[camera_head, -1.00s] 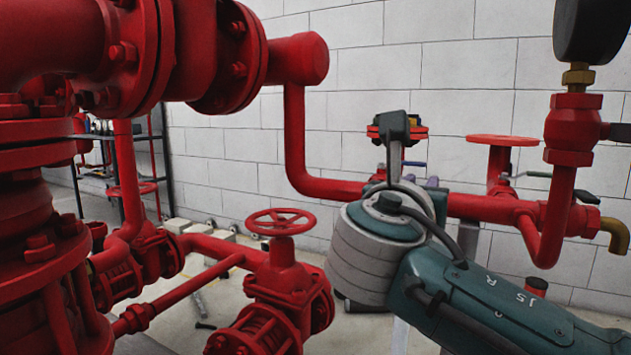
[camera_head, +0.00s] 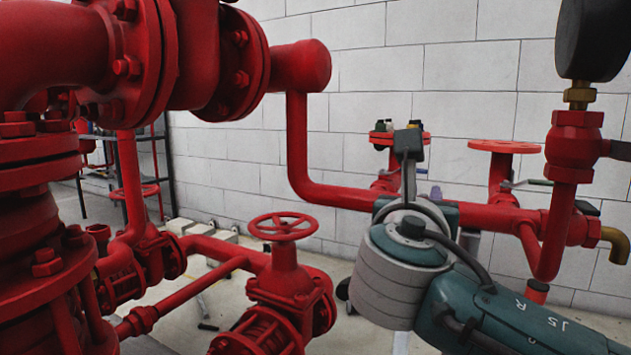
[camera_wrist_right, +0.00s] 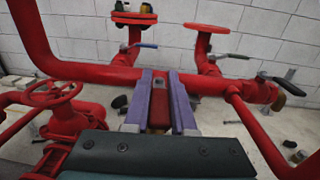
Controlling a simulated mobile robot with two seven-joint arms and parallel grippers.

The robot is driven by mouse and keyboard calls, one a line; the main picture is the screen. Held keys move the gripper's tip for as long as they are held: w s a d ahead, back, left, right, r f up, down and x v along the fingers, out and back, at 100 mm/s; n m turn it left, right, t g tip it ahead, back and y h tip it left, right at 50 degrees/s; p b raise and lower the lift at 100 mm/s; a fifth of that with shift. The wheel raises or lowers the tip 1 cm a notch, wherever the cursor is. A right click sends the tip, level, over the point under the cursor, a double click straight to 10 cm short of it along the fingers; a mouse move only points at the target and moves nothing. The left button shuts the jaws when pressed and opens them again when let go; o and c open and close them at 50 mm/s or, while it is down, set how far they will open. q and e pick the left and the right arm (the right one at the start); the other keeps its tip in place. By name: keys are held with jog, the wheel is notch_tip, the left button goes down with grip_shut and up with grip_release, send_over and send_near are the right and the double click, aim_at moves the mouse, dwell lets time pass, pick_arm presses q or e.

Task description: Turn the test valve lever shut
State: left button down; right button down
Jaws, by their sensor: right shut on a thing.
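In the right wrist view, my right gripper (camera_wrist_right: 160,76) has two purple fingers on either side of a dark red piece, which I take to be the test valve lever (camera_wrist_right: 159,108). It is shut on this piece, in front of the horizontal red pipe. The lever's pivot is hidden. In the head view, my right wrist covers the held piece, and only a small bit of a purple finger (camera_head: 436,192) shows beside it. My left gripper is not in view.
Other handles stand near: a blue one (camera_wrist_right: 147,45), a dark green one (camera_wrist_right: 236,56) and a black one (camera_wrist_right: 285,83). A red handwheel (camera_head: 281,226) stands left of my wrist. A gauge (camera_head: 592,38) and brass spout (camera_head: 617,243) are at right. A block wall closes the back.

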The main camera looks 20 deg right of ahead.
jog(key=y+p, duration=0.1)
jog(key=n+t+p, duration=0.1)
jog(key=n+t+y+p, duration=0.1)
jog(key=shift+s+d+r+y, duration=0.2)
jog(key=shift+d+r+y, duration=0.05)
jog(key=shift+r+y, duration=0.05)
jog(key=shift+s+d+f+n+t+y+p, duration=0.1)
jog(key=shift+n+t+y+p, duration=0.2)
jog(key=shift+n+y+p, duration=0.15)
jog(key=shift+d+f+n+t+y+p, duration=0.1)
jog(key=shift+n+t+y+p, duration=0.25)
jog(key=shift+n+y, duration=0.15)
jog(key=shift+f+n+t+y, duration=0.15)
jog(key=shift+n+t+y, duration=0.35)
jog(key=shift+y, duration=0.55)
jog(key=shift+s+d+n+t+y, duration=0.1)
jog(key=shift+n+t+y, duration=0.1)
jog(key=shift+n+y, duration=0.35)
jog(key=shift+d+n+t+y, duration=0.15)
jog(key=shift+n+y, duration=0.15)
jog(key=shift+y, duration=0.35)
jog(key=c, duration=0.7)
grip_release()
jog(key=shift+c, duration=0.2)
